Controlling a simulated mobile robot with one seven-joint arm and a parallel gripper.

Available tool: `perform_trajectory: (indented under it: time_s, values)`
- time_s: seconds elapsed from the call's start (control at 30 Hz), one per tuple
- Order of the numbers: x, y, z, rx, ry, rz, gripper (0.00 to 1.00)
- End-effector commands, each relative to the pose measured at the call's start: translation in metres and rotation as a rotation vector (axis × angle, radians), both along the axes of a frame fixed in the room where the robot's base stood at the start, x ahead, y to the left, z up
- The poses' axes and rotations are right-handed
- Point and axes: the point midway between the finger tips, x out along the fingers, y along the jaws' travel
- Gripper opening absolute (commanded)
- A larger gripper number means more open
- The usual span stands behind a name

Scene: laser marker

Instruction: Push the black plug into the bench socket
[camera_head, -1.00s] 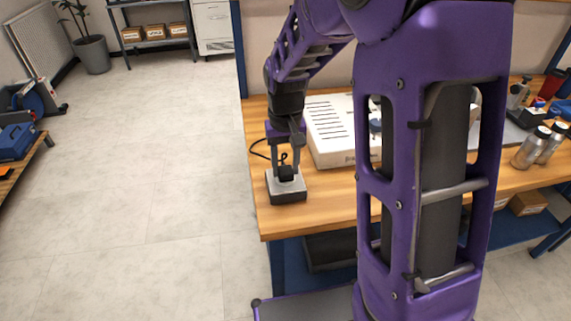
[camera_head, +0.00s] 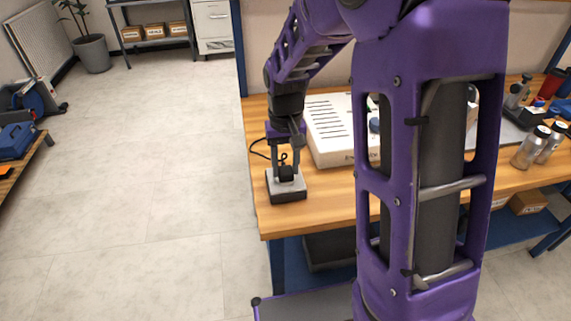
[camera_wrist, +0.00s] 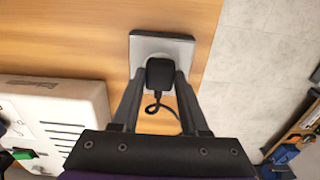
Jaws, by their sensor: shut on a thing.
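The black plug (camera_head: 286,173) is between the fingers of my gripper (camera_head: 285,170), which is shut on it. The bench socket (camera_head: 287,188) is a small box with a light top and dark sides near the left end of the wooden bench. The plug is over the socket's top face and looks against it; how deep it sits cannot be told. In the wrist view the plug (camera_wrist: 159,73) covers the middle of the socket (camera_wrist: 172,47), and my gripper (camera_wrist: 160,80) has a finger on each side. A black cable (camera_wrist: 158,105) trails from the plug.
A white slotted machine (camera_head: 325,153) stands on the bench (camera_head: 325,205) just right of the socket. The bench's left edge is close to the socket, with open floor beyond.

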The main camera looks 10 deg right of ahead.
Motion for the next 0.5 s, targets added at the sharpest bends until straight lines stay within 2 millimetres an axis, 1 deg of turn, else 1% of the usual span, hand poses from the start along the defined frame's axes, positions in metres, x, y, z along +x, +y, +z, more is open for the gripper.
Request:
perform_trajectory:
  time_s: [0.13, 0.17, 0.2, 0.33, 0.37, 0.5]
  values:
    - [0.0000, 0.0000, 0.0001, 0.000, 0.000, 0.000, 0.00]
    - [0.0000, 0.0000, 0.0001, 0.000, 0.000, 0.000, 0.46]
    - [0.0000, 0.0000, 0.0001, 0.000, 0.000, 0.000, 0.53]
    - [0.0000, 0.0000, 0.0001, 0.000, 0.000, 0.000, 0.76]
    - [0.0000, 0.0000, 0.0001, 0.000, 0.000, 0.000, 0.79]
    - [0.0000, 0.0000, 0.0001, 0.000, 0.000, 0.000, 0.79]
